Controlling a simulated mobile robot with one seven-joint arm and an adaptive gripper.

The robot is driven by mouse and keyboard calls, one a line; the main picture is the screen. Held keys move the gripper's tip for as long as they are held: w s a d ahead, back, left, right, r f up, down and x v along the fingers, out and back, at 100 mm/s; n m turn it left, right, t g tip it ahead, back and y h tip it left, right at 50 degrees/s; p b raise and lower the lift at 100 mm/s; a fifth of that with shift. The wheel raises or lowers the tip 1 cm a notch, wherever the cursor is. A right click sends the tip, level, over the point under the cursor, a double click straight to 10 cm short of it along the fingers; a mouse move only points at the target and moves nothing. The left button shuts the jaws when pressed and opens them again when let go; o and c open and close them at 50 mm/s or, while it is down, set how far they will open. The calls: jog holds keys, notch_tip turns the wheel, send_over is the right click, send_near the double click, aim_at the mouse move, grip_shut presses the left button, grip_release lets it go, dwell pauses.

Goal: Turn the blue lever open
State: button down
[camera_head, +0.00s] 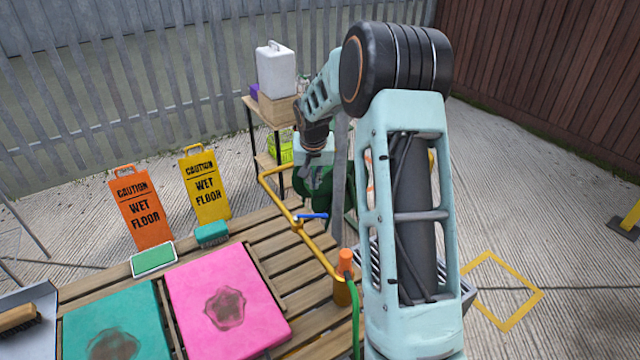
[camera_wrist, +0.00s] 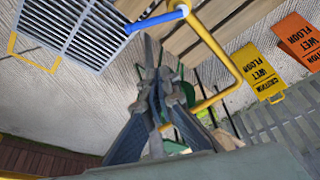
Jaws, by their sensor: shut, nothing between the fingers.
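The blue lever (camera_head: 312,215) sits on the yellow pipe (camera_head: 318,255) beside the slatted wooden table. It sticks out to the right of the pipe in the head view. In the wrist view the blue lever (camera_wrist: 158,20) crosses the top, with the yellow pipe (camera_wrist: 215,50) running off to its right. My gripper (camera_wrist: 150,48) is shut and empty. Its fingertips point at the lever and appear just below it in the wrist view; I cannot tell whether they touch. In the head view my arm hides much of the area right of the lever.
An orange-topped fitting with a green hose (camera_head: 345,262) stands at the pipe's near end. Pink (camera_head: 228,300) and teal (camera_head: 115,325) pads lie on the table. Wet-floor signs (camera_head: 205,185) stand behind. A shelf with a white canister (camera_head: 276,70) is beyond. A metal grate (camera_wrist: 75,30) lies near the lever.

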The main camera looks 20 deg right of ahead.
aim_at(312, 216)
notch_tip(312, 216, down, 8)
jog(key=s+p, duration=0.1)
jog(key=p, duration=0.1)
jog(key=shift+a+f, duration=0.15)
jog(key=shift+f, duration=0.05)
dwell(0.3)
